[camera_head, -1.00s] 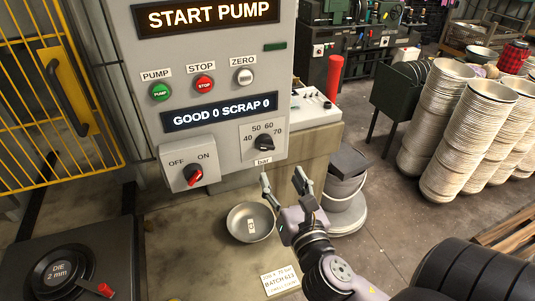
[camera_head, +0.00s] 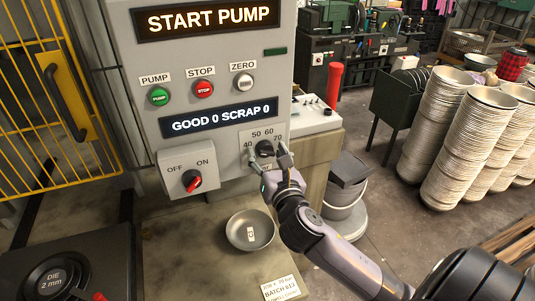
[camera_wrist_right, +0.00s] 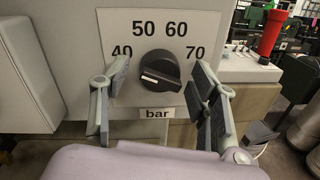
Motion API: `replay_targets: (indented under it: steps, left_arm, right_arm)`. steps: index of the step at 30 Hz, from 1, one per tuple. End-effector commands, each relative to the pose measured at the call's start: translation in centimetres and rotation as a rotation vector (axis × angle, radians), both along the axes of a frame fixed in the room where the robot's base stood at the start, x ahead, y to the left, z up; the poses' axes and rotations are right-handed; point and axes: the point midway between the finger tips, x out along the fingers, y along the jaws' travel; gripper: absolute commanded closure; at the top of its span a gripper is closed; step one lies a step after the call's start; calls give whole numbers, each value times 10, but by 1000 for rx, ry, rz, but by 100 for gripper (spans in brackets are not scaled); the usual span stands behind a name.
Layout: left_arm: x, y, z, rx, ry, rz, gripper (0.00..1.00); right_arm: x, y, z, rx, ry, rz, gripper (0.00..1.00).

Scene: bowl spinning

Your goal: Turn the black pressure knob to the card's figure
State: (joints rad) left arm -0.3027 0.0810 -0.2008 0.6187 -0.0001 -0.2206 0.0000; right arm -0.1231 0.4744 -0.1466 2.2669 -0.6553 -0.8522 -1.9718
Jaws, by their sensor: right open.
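The black pressure knob (camera_head: 265,147) sits on the grey panel's dial plate, marked 40, 50, 60 and 70, with a "bar" label below. It also shows in the right wrist view (camera_wrist_right: 160,69); its grip bar runs across, tilted slightly down to the right, and I cannot tell which figure it points at. My right gripper (camera_head: 268,155) is open, with one finger on each side of the knob, apart from it in the wrist view (camera_wrist_right: 158,82). The card (camera_head: 281,284) lies at the bottom, headed by small print that seems to read 70 bar, above "BATCH 613". My left gripper is out of view.
The red-handled OFF/ON switch (camera_head: 192,181) is just left of the knob. A metal bowl (camera_head: 250,231) rests on the table below. PUMP, STOP and ZERO buttons sit above.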

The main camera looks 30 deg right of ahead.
Motion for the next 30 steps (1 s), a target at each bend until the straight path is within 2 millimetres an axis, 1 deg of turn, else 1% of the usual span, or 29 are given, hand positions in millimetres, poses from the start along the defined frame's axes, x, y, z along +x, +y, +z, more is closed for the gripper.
replay_targets:
  steps: [2,23,30]
  left_arm:
    - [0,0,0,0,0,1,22]
    - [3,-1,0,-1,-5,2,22]
    - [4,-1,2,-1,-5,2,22]
  right_arm:
    - [0,0,0,0,0,0,45]
    - [-1,0,0,0,0,0,92]
    - [-1,0,0,18,-4,0,93]
